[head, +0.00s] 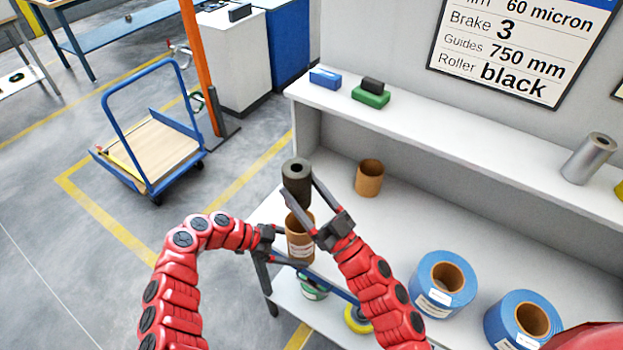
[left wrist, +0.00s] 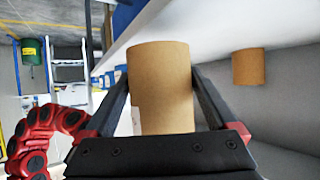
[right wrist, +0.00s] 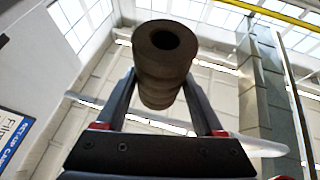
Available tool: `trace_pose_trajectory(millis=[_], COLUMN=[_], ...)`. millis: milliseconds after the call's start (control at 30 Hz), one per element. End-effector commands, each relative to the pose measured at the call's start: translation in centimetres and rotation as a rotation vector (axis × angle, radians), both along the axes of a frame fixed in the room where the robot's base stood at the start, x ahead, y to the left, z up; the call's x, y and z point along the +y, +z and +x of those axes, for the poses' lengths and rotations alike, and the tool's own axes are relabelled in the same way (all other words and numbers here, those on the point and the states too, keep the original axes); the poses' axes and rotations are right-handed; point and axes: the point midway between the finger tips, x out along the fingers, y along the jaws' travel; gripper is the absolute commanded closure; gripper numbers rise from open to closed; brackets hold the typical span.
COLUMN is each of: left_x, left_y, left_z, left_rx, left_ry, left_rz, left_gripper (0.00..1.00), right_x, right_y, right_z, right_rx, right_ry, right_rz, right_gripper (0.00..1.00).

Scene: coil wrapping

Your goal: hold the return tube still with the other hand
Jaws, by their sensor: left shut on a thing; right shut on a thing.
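My left gripper (head: 296,248) is shut on a brown cardboard tube with a white label (head: 301,225). In the left wrist view this tube (left wrist: 160,75) stands between the two fingers. My right gripper (head: 300,196) is shut on a dark, nearly black roller (head: 296,171) with a hole in its end. In the head view the roller appears just above the held tube; whether they touch I cannot tell. The right wrist view shows the roller (right wrist: 160,60) between the fingers. A second brown tube (head: 369,178) stands upright on the bench; I cannot tell which tube is the return tube.
Two blue tape rolls (head: 443,284) lie on the white bench (head: 345,222) at the right. The raised shelf (head: 440,135) carries small blue and green blocks and a silver roll (head: 590,158). A blue trolley (head: 152,140) stands on the floor at the left.

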Motion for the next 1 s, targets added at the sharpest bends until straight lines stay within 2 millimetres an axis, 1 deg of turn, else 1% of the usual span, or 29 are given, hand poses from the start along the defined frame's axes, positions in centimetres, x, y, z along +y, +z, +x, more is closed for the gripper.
trace_pose_trajectory(millis=[1000], left_x=[0.0], left_y=[0.0], left_z=[0.0], left_rx=[0.0], left_ry=[0.0], left_rz=[0.0], left_gripper=[0.4], right_x=[0.0], right_y=[-8.8], right_z=[0.2], right_rx=[0.002], right_ry=[-0.004], right_rz=[0.0], right_gripper=[1.0])
